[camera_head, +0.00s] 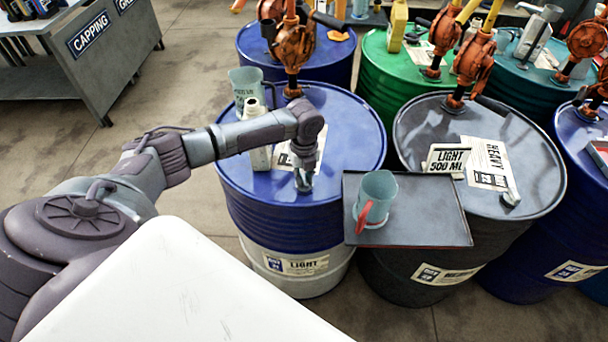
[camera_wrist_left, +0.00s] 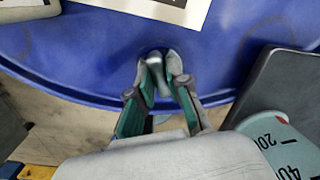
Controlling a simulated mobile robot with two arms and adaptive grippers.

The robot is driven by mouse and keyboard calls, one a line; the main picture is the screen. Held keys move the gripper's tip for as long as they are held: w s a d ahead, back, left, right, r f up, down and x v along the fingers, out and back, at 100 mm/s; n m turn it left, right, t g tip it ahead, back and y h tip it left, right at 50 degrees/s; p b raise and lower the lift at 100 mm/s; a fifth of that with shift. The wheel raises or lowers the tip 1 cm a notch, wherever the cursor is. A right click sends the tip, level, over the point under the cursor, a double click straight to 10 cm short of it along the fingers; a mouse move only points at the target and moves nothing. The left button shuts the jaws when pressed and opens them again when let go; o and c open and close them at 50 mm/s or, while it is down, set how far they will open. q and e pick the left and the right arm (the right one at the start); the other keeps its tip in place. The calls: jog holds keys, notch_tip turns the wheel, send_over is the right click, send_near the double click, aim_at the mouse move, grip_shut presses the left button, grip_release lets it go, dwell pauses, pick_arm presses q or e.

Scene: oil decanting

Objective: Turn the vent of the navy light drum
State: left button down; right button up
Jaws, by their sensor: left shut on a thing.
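The navy light drum (camera_head: 270,212) stands at the middle of the head view, with a pale lower band and a label reading LIGHT. My left arm reaches over its top from the left, and my left gripper (camera_head: 304,182) points down near the front right of the lid. In the left wrist view the left gripper (camera_wrist_left: 160,72) is shut on the small grey vent (camera_wrist_left: 155,62), close to the drum's rim (camera_wrist_left: 75,92). The fingers partly hide the vent, so its turn angle cannot be told. My right gripper is not in view.
A tray (camera_head: 425,233) with a red-handled jug (camera_head: 377,192) sits close to the right. On the light drum stand a hand pump (camera_head: 293,48), a grey jug (camera_head: 245,84) and a pale bottle (camera_head: 259,158).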

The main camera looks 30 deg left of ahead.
aim_at(305, 179)
pick_arm(q)
jog(key=shift+d+m, duration=0.1)
jog(key=shift+m, duration=1.1)
jog(key=shift+f+m, duration=0.1)
jog(key=shift+m, duration=0.2)
jog(key=c, duration=1.1)
grip_release()
notch_tip(305, 179, up, 12)
jog(key=shift+r, duration=0.1)
